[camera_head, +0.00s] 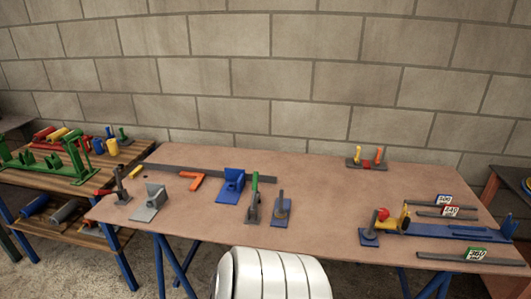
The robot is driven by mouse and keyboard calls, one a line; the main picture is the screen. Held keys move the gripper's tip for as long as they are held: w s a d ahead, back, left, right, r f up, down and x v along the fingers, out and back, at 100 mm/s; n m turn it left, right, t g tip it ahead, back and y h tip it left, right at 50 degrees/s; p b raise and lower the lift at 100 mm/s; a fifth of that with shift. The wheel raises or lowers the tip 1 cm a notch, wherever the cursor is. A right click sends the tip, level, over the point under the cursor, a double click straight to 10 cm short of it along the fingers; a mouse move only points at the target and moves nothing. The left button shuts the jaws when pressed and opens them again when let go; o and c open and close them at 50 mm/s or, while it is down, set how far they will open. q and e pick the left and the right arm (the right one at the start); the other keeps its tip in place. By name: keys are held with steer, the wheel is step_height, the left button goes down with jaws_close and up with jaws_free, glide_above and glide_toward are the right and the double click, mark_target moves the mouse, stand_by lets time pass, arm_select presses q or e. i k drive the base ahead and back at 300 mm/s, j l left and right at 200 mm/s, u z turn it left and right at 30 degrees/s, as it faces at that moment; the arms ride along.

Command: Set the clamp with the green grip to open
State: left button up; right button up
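The clamp with the green grip (254,184) stands near the front middle of the brown table, on a dark grey base (253,213). Its green grip points upright. Whether its jaw is open or closed is too small to tell. At the table's left end is a dark clamp with a red grip (104,192) that lies to the left. Neither of my grippers shows in the head view.
A blue angled block (231,185) and an orange angle piece (193,180) lie left of the green-grip clamp, with a grey block (148,203) further left. A long blue fixture (455,232) fills the right end. The table's middle right is clear.

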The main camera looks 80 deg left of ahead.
mark_target(255, 191)
steer(key=u, duration=3.35)
